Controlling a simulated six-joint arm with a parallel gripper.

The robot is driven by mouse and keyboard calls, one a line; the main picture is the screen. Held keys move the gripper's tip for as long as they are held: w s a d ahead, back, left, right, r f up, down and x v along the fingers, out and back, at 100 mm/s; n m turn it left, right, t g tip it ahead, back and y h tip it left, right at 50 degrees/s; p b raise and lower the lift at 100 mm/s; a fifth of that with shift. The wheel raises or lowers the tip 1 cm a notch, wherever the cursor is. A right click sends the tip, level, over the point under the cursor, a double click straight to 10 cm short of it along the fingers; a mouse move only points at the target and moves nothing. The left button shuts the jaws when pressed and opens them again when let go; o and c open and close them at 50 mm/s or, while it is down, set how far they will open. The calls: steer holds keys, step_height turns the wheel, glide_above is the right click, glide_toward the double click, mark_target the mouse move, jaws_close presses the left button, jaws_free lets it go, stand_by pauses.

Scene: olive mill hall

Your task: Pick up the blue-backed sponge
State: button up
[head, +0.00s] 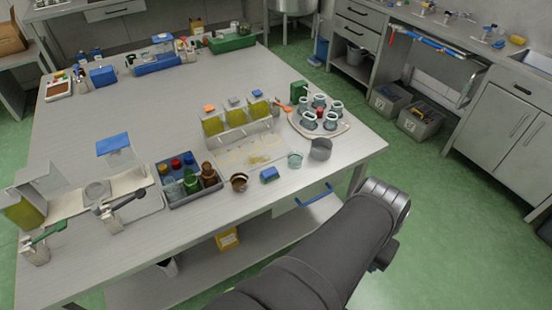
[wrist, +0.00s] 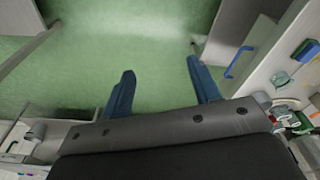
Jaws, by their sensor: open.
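The blue-backed sponge (head: 270,174) lies near the front edge of the grey table, with its blue side up. It also shows in the wrist view as a small blue block (wrist: 306,50) near the right edge. My gripper (wrist: 160,68) is open with nothing between its two blue fingers. It points at green floor, off the table's front edge, well apart from the sponge. In the head view my dark arm reaches past the table's front right, and the fingers cannot be made out there.
Beside the sponge are a glass beaker (head: 295,160), a metal cup (head: 320,150) and a brown bowl (head: 239,182). Behind it is a stained pale board (head: 240,158). A bottle crate (head: 175,200) stands left. A blue handle (head: 314,196) juts from the table front. A round tray (head: 339,127) holds several jars.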

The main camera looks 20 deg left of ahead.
steer(key=w+a+n+g+h, duration=0.1)
steer(key=w+a+n, duration=0.3)
steer(key=w+n, duration=0.45)
steer(key=w+a+n+g+h, duration=0.1)
steer(key=w+a+n, duration=0.3)
steer(key=w+n, duration=0.45)
steer(key=w+a+n+t, duration=0.1)
steer(key=w+a+n, duration=0.2)
steer(key=a+n, duration=0.35)
steer(key=w+a+n+t, duration=0.2)
steer(key=w+a+n, duration=0.15)
steer(key=a, duration=0.65)
steer(key=w+a+n+t, duration=0.1)
steer(key=w+a+n, duration=0.2)
steer(key=a+n, duration=0.35)
steer(key=m, duration=0.2)
glide_above(269, 172)
steer(key=s+a, duration=0.1)
steer(key=a, duration=0.1)
step_height(269, 172, down, 10)
steer(key=shift+f, duration=0.25)
steer(key=shift+s+x, duration=0.2)
steer(key=shift+x, duration=1.15)
steer(key=shift+s+x, duration=0.2)
steer(key=shift+x, duration=1.15)
steer(key=shift+d+f, duration=0.1)
steer(key=shift+d, duration=0.05)
